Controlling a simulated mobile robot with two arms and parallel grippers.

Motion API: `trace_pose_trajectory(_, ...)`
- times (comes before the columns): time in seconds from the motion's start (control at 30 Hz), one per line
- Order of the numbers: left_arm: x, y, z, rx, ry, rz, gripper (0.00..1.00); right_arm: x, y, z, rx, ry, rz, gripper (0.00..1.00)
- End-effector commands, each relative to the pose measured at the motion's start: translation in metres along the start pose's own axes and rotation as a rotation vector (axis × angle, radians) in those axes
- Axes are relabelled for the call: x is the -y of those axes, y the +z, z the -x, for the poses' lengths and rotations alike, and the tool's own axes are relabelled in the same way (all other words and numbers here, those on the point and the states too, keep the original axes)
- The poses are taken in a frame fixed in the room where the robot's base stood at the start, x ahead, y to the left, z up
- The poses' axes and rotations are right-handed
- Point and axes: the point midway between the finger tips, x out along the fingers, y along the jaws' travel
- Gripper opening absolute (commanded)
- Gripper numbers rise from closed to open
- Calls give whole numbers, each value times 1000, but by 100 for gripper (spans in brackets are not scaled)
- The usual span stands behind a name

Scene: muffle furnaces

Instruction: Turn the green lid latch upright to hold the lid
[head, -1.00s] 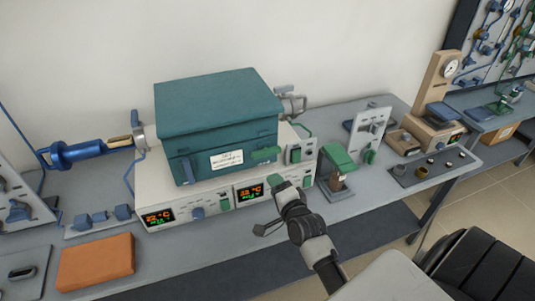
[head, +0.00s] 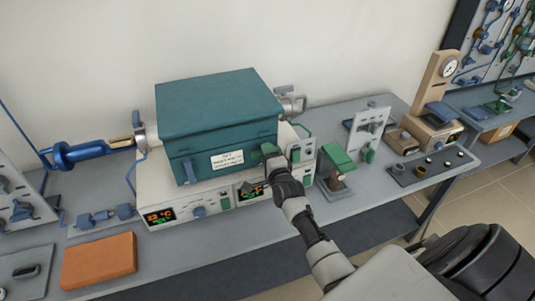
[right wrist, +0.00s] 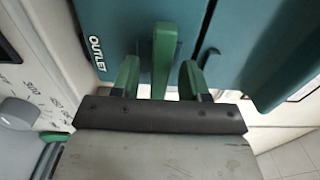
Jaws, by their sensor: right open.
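The teal furnace box with its lid (head: 215,105) stands on a white control unit. The green lid latch (right wrist: 164,55) shows in the right wrist view as a bar against the teal front. It lies between the two green fingers of my open right gripper (right wrist: 159,72), with a visible gap on each side. In the head view, my right gripper (head: 270,156) is at the right end of the furnace front and largely covers the latch, so its tilt is hard to tell there. My left gripper is out of view.
The control unit (head: 185,212) has lit displays, one partly hidden by my arm. A green-topped device (head: 337,165) stands close to the right of my gripper. An orange block (head: 98,260) lies at the front left, and a blue tube assembly (head: 85,154) is on the left.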

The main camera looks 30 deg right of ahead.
Motion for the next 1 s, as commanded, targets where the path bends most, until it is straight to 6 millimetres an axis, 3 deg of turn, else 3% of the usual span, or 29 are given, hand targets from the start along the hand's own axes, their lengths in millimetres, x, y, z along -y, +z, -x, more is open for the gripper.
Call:
trace_pose_trajectory(0.33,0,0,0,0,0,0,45,0,0,-3,0,0,1,43)
trace_pose_trajectory(0.63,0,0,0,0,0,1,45,0,0,-3,0,1,1,0)
trace_pose_trajectory(1.0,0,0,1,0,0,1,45,0,0,-3,0,1,59,0)
